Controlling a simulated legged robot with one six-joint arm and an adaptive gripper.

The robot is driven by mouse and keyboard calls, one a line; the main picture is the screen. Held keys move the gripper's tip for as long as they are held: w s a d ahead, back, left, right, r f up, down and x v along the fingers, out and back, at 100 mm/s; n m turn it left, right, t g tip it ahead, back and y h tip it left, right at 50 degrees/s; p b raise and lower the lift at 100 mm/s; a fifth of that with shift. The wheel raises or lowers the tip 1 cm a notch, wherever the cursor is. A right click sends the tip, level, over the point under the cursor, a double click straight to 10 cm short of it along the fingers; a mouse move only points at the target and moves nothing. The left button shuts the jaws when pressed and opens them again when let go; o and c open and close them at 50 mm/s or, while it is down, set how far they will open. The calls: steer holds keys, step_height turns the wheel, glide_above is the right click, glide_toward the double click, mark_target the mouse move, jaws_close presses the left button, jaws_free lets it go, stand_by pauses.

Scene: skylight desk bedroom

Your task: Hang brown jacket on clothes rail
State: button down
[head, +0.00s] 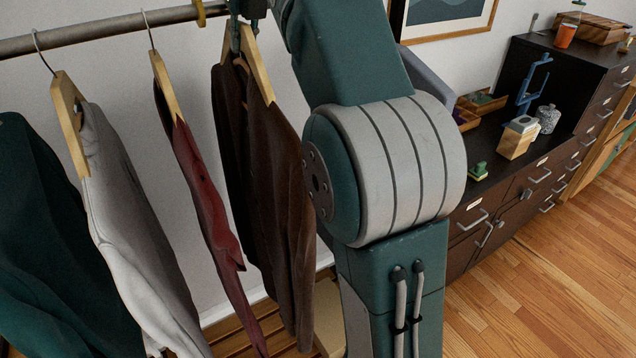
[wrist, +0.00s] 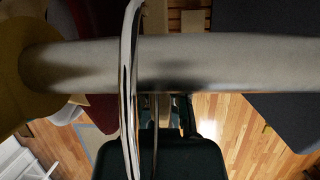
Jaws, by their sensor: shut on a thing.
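The brown jacket (head: 283,165) hangs from a wooden hanger (head: 256,65) in the head view, right of the other garments. The clothes rail (head: 110,30) runs across the upper left and also spans the wrist view (wrist: 220,63). My gripper (head: 241,28) is at the hanger's top beside the rail, mostly hidden behind my arm. It is shut on the hanger. In the wrist view, the hanger's metal hook (wrist: 130,95) crosses the rail on the camera's side, above my dark gripper (wrist: 157,145). Whether the hook's weight rests on the rail I cannot tell.
A red garment (head: 200,190), a grey one (head: 125,200) and a green one (head: 45,240) hang left of the jacket. A yellow ring (head: 200,12) sits on the rail close by. A dark cabinet (head: 505,190) with small objects stands at right, with open wooden floor before it.

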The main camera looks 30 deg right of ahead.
steer(key=shift+w+r, duration=0.15)
steer(key=shift+r, duration=0.85)
steer(key=shift+f, duration=0.2)
steer(key=shift+w+f, duration=0.25)
steer(key=shift+f, duration=0.4)
steer(key=shift+d+f, duration=0.1)
steer(key=shift+f, duration=0.55)
steer(key=shift+s, duration=0.1)
